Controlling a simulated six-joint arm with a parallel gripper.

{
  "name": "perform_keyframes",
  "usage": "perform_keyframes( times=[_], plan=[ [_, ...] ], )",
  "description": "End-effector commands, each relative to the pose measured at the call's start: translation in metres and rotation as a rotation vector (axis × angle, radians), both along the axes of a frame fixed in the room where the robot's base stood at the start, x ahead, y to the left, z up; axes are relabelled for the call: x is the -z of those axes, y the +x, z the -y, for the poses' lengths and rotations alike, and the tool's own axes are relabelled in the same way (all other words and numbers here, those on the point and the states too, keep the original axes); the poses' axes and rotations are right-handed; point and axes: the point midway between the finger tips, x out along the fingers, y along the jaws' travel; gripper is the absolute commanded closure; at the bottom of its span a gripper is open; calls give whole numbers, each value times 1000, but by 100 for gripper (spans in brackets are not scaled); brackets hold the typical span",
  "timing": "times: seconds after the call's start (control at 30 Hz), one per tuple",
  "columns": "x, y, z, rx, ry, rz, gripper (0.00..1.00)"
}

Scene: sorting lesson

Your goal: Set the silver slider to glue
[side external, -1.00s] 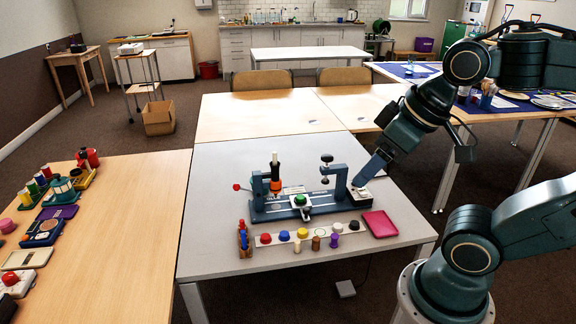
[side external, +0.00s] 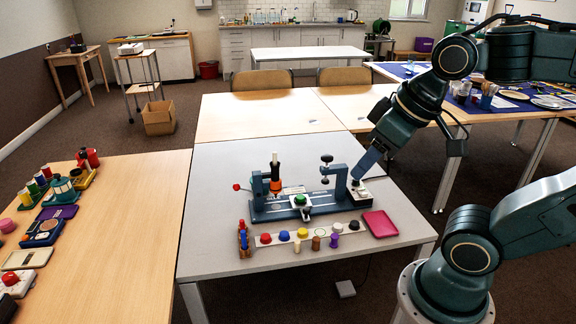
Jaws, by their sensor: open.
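The dark blue two-post fixture (side external: 270,214) stands on the grey table. A silver slider (side external: 306,213) appears at the middle of its front rail, just below a green knob (side external: 300,200). Small white lettering is on the rail to the left and right of it, too small to read surely. My gripper (side external: 356,181) comes down from the upper right, beside the fixture's right post and above the white-topped block at its right end. It is open with nothing seen in it; its fingertips are small, and I cannot tell if they touch the block.
A strip with coloured caps and pegs (side external: 266,239) lies in front of the fixture. A magenta tray (side external: 380,224) is at front right and a small holder (side external: 243,240) at front left. An orange-and-black upright tool (side external: 275,172) rises at the left post. The table behind is clear.

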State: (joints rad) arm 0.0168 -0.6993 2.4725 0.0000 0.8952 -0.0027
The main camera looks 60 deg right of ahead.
Motion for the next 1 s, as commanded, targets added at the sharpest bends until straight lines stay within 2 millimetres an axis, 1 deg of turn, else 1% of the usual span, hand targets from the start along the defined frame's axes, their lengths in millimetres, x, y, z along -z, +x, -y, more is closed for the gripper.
perform_keyframes(
  times=[0.27, 0.53, 0.77, 1.0],
  plan=[
    [-1, 41, 15, 54, -1, -68, 57],
    [8, 89, 39, 115, 5, -144, 57],
    [27, 130, 65, 166, 14, -208, 57],
    [58, 167, 97, 218, 27, -273, 57]
  ],
)
